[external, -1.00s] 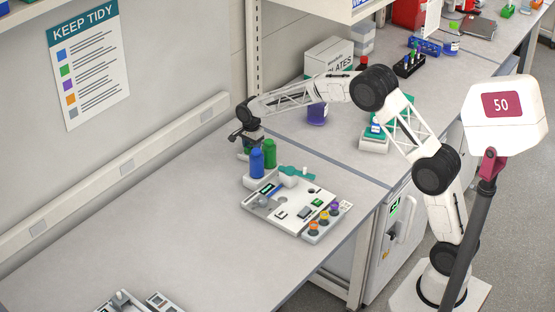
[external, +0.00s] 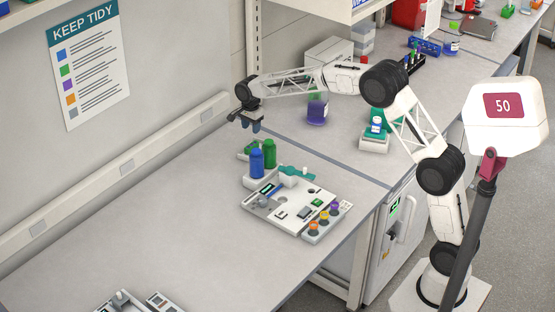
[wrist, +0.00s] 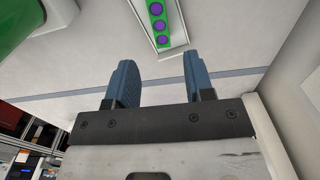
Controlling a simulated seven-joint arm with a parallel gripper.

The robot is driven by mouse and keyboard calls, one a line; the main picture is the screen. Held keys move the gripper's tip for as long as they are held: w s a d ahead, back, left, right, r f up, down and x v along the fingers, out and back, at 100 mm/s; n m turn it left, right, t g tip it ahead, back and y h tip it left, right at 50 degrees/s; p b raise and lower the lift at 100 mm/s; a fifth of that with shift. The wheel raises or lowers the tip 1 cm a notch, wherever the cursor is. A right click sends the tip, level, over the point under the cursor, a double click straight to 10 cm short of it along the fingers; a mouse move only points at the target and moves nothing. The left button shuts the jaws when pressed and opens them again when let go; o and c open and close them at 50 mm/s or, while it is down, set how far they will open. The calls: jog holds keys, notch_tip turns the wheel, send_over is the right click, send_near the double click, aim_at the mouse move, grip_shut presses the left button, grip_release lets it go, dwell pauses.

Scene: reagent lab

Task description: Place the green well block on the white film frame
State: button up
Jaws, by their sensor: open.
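The green well block (wrist: 158,14) shows at the top of the wrist view as a green strip with purple round wells. It lies within the outline of the white film frame (wrist: 174,51), whose pale edge shows around its near end. Their far ends are cut off by the picture. In the external view the green well block (external: 244,154) is a small green patch behind the blue bottle, mostly hidden. My gripper (external: 251,128) is above it, apart from it. In the wrist view my gripper (wrist: 157,60) has two blue fingers spread wide with nothing between them.
A blue bottle (external: 257,164) and a green bottle (external: 270,154) stand close in front of the block. A white instrument panel (external: 290,208) with coloured knobs lies nearer. The wall is close behind.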

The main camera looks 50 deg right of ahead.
jog(key=shift+r, duration=1.15)
jog(key=s+r+n, duration=0.3)
jog(key=s+r, duration=0.2)
jog(key=s, duration=0.6)
jog(key=s+r+n+t, duration=0.1)
jog(key=s+r+n, duration=0.25)
jog(key=s, duration=0.75)
jog(key=s+r+n, duration=0.3)
jog(key=s+r, duration=0.3)
jog(key=s, duration=0.6)
jog(key=s+f+n, duration=0.3)
jog(key=s+n, duration=0.1)
jog(key=s, duration=1.2)
jog(key=s+f+n+t, duration=0.1)
jog(key=s+f+n, duration=0.3)
jog(key=s, duration=1.2)
jog(key=shift+s+d+f+t, duration=0.15)
jog(key=shift+s+t, duration=0.1)
jog(key=shift+t, duration=0.05)
